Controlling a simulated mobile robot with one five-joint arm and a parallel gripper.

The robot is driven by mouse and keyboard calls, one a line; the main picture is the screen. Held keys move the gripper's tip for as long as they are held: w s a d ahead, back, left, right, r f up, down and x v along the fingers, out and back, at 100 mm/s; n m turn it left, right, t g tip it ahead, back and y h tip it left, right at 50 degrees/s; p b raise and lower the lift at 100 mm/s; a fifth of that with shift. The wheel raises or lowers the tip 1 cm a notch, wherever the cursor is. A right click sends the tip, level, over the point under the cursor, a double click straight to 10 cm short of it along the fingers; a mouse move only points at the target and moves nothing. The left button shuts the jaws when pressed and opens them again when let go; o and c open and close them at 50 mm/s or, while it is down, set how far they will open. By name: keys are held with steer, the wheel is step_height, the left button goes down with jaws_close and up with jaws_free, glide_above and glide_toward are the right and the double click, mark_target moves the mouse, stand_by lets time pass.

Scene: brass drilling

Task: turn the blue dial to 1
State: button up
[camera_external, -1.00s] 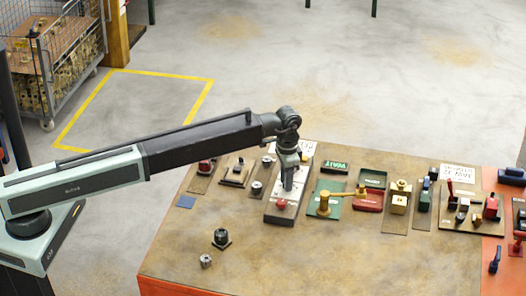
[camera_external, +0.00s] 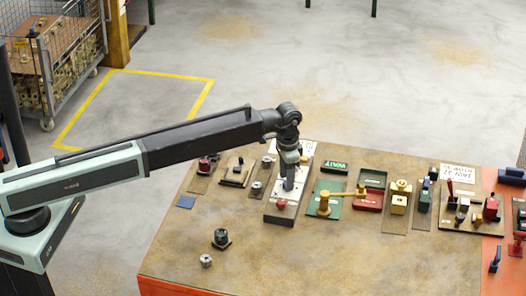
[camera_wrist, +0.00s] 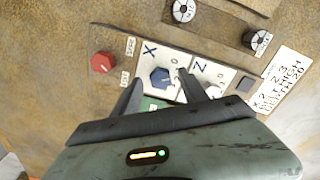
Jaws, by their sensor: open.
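The blue dial (camera_wrist: 161,77) is a faceted knob on a white plate marked X, with a 0 beside it, in the wrist view. My gripper (camera_wrist: 160,84) is open, with one dark finger on each side of the dial. I cannot tell whether the fingers touch it. In the external view my gripper (camera_external: 288,187) points down over the pale panel (camera_external: 279,210), and the dial is hidden behind it. The dial's exact setting is too small to read.
A red knob (camera_wrist: 103,62) sits left of the dial. A pale dial (camera_wrist: 216,91) by the Z plate is close to the right finger. A white text card (camera_wrist: 282,77) lies further right. Several other fixtures line the bench; its front middle (camera_external: 300,255) is clear.

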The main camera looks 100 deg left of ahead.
step_height(320, 180, up, 7)
steer(key=p, duration=0.5)
steer(key=shift+f+p, duration=0.1)
steer(key=shift+p, duration=0.25)
steer(key=shift+f, duration=0.1)
steer(key=shift+f, duration=0.1)
